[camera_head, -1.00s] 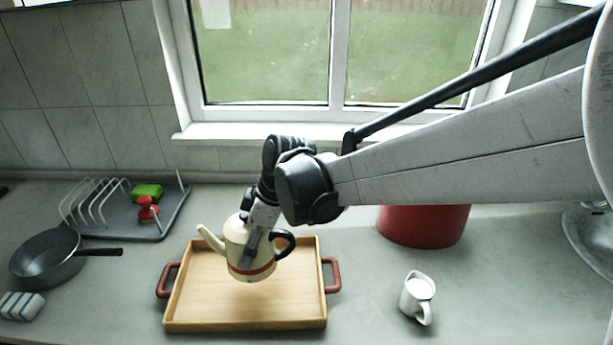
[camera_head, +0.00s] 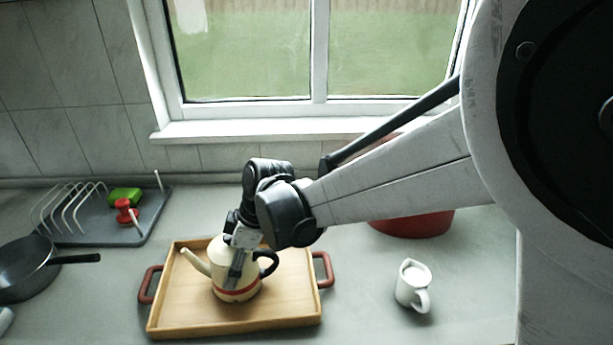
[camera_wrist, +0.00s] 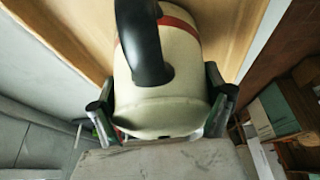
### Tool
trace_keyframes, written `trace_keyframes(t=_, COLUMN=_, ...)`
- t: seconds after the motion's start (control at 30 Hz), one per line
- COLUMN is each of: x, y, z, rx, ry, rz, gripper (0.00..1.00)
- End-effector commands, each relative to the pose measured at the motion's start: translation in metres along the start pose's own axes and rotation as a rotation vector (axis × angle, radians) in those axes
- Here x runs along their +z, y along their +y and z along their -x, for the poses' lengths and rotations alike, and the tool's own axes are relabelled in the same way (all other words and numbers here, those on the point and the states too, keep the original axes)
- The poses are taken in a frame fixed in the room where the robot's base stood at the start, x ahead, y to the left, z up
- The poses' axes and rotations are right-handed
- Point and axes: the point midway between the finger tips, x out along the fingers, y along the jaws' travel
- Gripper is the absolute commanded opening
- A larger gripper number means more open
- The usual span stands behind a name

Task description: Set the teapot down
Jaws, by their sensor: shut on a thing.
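The cream teapot (camera_head: 221,270) has a red band near its base, a black handle on the right and a spout pointing left. It is upright over the middle of the wooden tray (camera_head: 180,318), low and close to the tray floor; I cannot tell for certain whether its base touches. My gripper (camera_head: 237,268) is shut on the teapot body from above. In the wrist view the fingers of my gripper (camera_wrist: 162,108) lie on either side of the teapot (camera_wrist: 180,70), with its black handle between them.
A white jug (camera_head: 411,288) stands right of the tray. A red pot (camera_head: 415,224) is behind my arm.

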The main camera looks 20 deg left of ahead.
Motion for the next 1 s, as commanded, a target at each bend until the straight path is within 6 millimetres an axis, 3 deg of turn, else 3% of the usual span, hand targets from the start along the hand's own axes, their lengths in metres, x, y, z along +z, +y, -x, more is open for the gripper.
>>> trace_keyframes(t=0.37, x=0.002, y=0.0, z=-0.003, rx=0.0, ry=0.001, rz=-0.001, gripper=0.28)
trace_keyframes(t=0.4, x=0.002, y=0.0, z=-0.004, rx=0.0, ry=0.0, rz=-0.001, gripper=0.84)
trace_keyframes(t=0.5, x=0.002, y=0.0, z=-0.003, rx=0.0, ry=0.0, rz=-0.001, gripper=0.98)
trace_keyframes(t=0.87, x=0.001, y=0.0, z=0.0, rx=0.0, ry=0.0, rz=-0.001, gripper=1.0)
trace_keyframes(t=1.0, x=0.0, y=0.0, z=0.018, rx=0.001, ry=0.0, rz=-0.001, gripper=1.0)
